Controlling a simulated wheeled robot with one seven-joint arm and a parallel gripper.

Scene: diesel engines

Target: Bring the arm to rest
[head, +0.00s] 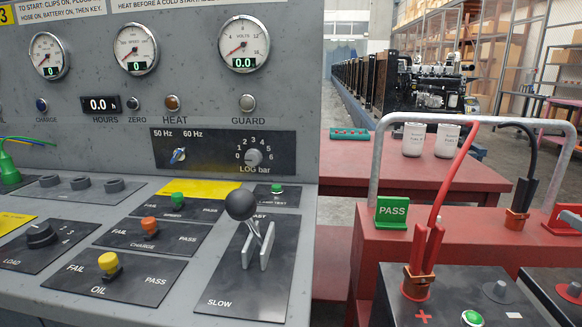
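My gripper and arm do not show in the head view. The grey control panel (130,215) fills the left half. Its throttle lever with a black ball knob (240,204) stands in a slot plate marked FAST and SLOW. The hours display (101,105) reads 0.0. A red clip (420,262) with a red cable sits on the battery's plus terminal.
A red trolley (470,243) with a grey hoop handle and green PASS sign (391,212) stands at right, with a dark battery (465,295) in front. Behind it, a red table (365,165) holds two white cups. Diesel engines (425,90) and shelving stand farther back.

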